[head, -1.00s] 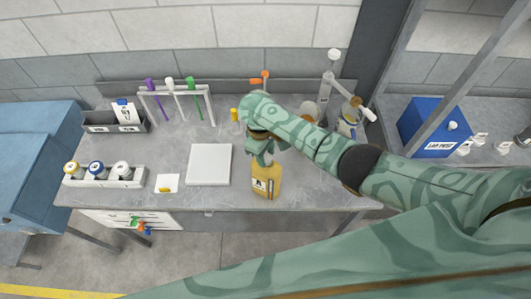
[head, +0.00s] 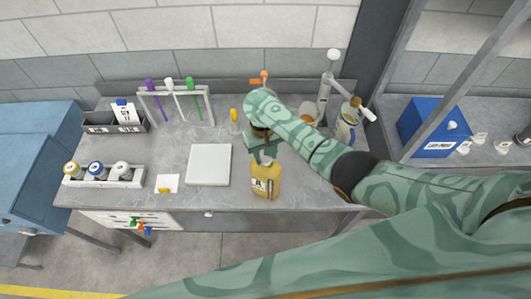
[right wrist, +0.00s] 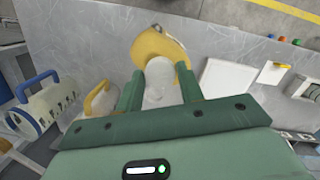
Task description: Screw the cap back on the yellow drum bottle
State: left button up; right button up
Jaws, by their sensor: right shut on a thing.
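The yellow drum bottle (head: 266,182) stands upright near the front edge of the bench, its label facing front. My right gripper (head: 264,157) is right above it, pointing down over its neck. In the right wrist view, my right gripper (right wrist: 159,90) is shut on a pale, rounded cap (right wrist: 158,75) between its green fingers. The yellow bottle (right wrist: 150,43) shows just beyond the cap. The cap is at the bottle's mouth, but the gripper hides the join and I cannot tell whether it is threaded. My left gripper is not in view.
A white square plate (head: 209,164) lies left of the bottle, and a white pad (head: 167,184) with a small yellow piece lies farther left. A tray of bottles (head: 104,179) is at the far left. A blue box (head: 428,125) stands on the right.

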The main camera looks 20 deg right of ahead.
jog(key=shift+f+m, duration=0.1)
jog(key=shift+m, duration=0.3)
jog(key=o, duration=1.3)
jog(key=shift+o, duration=0.2)
jog(key=shift+r, duration=3.1)
